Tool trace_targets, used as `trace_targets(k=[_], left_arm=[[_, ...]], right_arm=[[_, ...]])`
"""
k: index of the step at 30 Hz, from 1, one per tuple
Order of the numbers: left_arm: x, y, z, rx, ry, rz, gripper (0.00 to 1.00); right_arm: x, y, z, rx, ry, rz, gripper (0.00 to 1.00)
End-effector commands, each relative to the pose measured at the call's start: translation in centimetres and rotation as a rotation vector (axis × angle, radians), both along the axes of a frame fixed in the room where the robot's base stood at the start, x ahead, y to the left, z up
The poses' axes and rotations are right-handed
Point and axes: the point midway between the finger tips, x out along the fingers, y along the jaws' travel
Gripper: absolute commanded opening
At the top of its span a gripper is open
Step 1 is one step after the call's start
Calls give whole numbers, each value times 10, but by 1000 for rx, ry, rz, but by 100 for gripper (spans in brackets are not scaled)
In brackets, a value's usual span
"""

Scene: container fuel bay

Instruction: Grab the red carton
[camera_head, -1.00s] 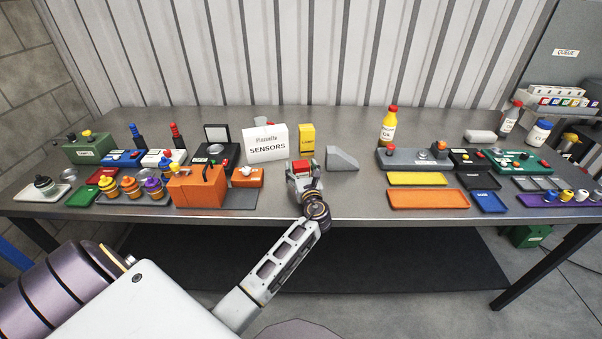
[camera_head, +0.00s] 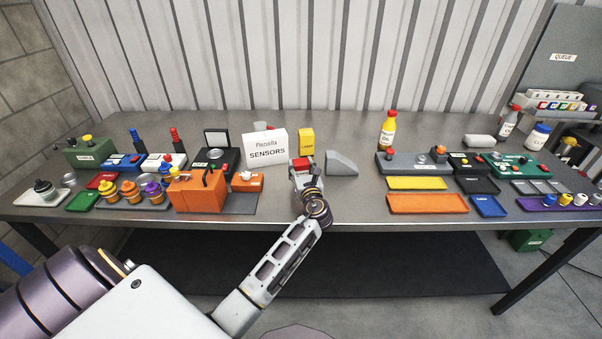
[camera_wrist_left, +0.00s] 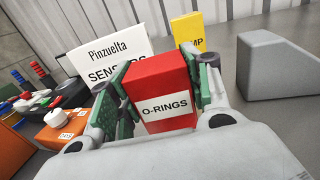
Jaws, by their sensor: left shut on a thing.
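The red carton (camera_wrist_left: 158,80), with a white "O-RINGS" label, stands between the green-padded fingers of my left gripper (camera_wrist_left: 160,88) in the left wrist view. The fingers are shut on its two sides. In the head view the red carton (camera_head: 302,163) shows as a small red patch at the end of my left gripper (camera_head: 305,170), over the middle of the table. I cannot tell whether its base touches the table. My right gripper is not in view.
A white "SENSORS" box (camera_head: 266,147) and a yellow carton (camera_head: 307,140) stand just behind. A grey wedge block (camera_head: 342,163) is close on the right. An orange toolbox (camera_head: 197,192) and a small orange box (camera_head: 247,182) stand on the left. The table front right of the gripper is clear.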

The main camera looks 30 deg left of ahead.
Motion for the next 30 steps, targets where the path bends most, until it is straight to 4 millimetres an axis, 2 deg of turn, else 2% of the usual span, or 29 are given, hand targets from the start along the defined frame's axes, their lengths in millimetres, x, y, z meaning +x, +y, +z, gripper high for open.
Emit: trace_targets(k=[6,13,18,30], left_arm=[[0,0,36,-1,-5,1,23],[0,0,62,0,-3,0,23],[0,0,71,0,-1,1,23],[0,0,71,1,-1,0,23]], right_arm=[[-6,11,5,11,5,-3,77],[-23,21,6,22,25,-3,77],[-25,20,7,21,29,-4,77],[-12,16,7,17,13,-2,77]])
